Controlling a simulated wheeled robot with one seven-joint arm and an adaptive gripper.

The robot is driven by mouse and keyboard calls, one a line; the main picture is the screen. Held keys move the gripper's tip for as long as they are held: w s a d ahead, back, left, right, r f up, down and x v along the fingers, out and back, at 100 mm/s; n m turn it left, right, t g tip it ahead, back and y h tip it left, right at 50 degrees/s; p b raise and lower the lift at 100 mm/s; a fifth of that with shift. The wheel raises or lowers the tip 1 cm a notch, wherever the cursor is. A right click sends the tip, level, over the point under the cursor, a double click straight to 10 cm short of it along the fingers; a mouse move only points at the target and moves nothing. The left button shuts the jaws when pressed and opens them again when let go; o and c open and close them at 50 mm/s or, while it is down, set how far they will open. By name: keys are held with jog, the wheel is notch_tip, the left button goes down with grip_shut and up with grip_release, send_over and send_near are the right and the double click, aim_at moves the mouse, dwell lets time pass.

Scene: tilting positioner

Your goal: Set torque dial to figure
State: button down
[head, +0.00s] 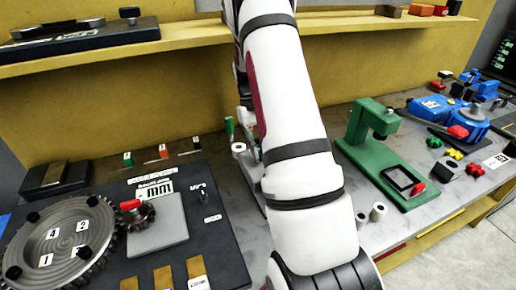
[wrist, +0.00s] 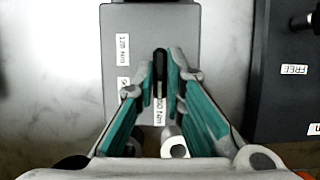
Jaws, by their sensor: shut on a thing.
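My gripper (wrist: 160,80) shows in the wrist view, its two teal-padded fingers closed in on a narrow dark upright piece (wrist: 160,62), which looks like the dial's handle. This stands over a grey panel (wrist: 118,18) with white labels; one label (wrist: 123,47) ends in Nm, and another (wrist: 158,110) lies between the fingers, partly covered. The small print is hard to read. The fingers hide most of the dial, so I cannot tell which figure it points to. In the head view my arm covers the gripper and the dial.
A dark board with a toothed grey positioner table (head: 70,205) stands left; its edge with a FREE label (wrist: 294,69) shows in the wrist view. A yellow shelf (head: 180,42) runs behind.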

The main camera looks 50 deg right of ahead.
jog(key=c, duration=1.7)
grip_release()
jog(key=shift+o, duration=0.2)
